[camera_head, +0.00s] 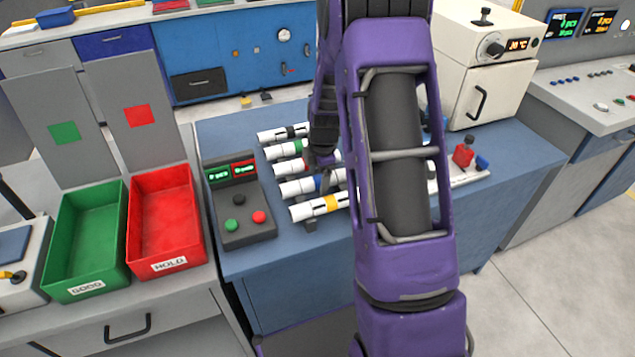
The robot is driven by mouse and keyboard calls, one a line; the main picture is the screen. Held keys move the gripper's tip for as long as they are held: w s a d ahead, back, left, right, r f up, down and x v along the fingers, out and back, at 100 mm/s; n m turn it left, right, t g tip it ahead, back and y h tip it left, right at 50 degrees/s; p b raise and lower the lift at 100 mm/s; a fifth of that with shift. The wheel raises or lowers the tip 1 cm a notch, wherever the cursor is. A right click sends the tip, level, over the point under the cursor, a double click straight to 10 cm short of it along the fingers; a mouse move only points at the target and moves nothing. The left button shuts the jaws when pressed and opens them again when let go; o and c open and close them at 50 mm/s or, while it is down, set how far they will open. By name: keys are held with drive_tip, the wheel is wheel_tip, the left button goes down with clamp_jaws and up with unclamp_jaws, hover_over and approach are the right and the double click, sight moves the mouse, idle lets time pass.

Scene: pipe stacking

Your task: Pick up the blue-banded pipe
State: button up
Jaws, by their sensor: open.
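The blue-banded pipe (298,188) is white with a blue band. It lies in a row of pipes on the blue workbench, second from the front. My gripper (323,174) is over the row, close to the blue-banded and red-marked pipes, with its fingers pointing down. It is open. I cannot tell whether the fingers are around the blue-banded pipe or only above it. My purple arm hides the right ends of the pipes.
A yellow-banded pipe (309,209) lies in front; red-marked (284,170), green-banded (283,150) and black-banded (272,136) pipes lie behind. A control box (240,205) stands left, with red (165,218) and green (88,240) bins beyond. A white oven (475,70) stands back right.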

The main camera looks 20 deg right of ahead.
sight(318, 178)
drive_tip(key=shift+w+f, duration=0.1)
drive_tip(key=shift+f, duration=0.25)
drive_tip(key=shift+c, duration=0.3)
clamp_jaws()
drive_tip(key=shift+r, duration=0.15)
wheel_tip(318, 178, up, 10)
drive_tip(key=shift+f, duration=0.1)
